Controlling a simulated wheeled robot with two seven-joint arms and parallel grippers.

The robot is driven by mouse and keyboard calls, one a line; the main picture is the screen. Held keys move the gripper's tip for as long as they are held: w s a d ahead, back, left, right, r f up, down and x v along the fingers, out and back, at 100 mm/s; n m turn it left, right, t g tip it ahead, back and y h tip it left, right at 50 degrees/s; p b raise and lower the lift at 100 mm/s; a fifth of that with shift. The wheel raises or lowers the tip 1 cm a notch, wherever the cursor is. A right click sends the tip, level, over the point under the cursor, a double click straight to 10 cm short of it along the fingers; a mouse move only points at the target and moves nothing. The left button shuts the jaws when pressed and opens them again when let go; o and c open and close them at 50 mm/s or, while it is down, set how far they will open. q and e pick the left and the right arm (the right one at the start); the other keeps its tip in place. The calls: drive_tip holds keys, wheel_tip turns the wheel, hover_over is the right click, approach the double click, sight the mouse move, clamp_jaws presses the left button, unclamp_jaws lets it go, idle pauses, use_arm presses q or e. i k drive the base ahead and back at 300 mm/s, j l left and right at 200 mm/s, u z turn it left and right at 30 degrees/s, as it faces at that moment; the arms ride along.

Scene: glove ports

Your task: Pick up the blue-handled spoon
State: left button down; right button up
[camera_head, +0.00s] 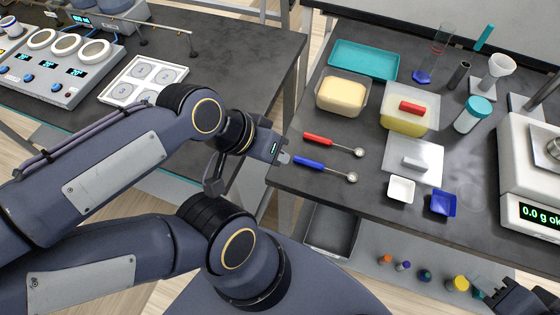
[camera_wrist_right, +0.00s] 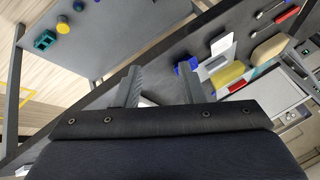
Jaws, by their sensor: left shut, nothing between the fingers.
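The blue-handled spoon (camera_head: 312,165) lies on the dark bench top near its left edge, its metal bowl pointing right. My left gripper (camera_head: 284,158) is at the bench's left edge, just left of the blue handle's end. Its fingertips look shut and empty; I cannot tell whether they touch the handle. My right gripper (camera_head: 488,287) shows at the lower right in the head view. In the right wrist view its two fingers (camera_wrist_right: 161,78) stand apart with nothing held between them.
A red-handled spoon (camera_head: 330,143) lies just behind the blue one. A tub (camera_head: 342,108), a teal tray (camera_head: 363,60), a white dish (camera_head: 400,190), a blue dish (camera_head: 443,203) and a balance (camera_head: 535,170) stand on the bench. An empty grey bin (camera_head: 333,230) sits below the bench edge.

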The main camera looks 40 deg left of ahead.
sight(352, 177)
drive_tip(key=u, duration=0.85)
drive_tip(key=k+l, duration=0.15)
drive_tip(key=l, duration=0.2)
drive_tip(key=k+l+z, duration=0.1)
drive_tip(key=l, duration=0.3)
drive_tip(key=k+l, duration=0.1)
drive_tip(key=l, duration=0.25)
drive_tip(key=k+z, duration=0.05)
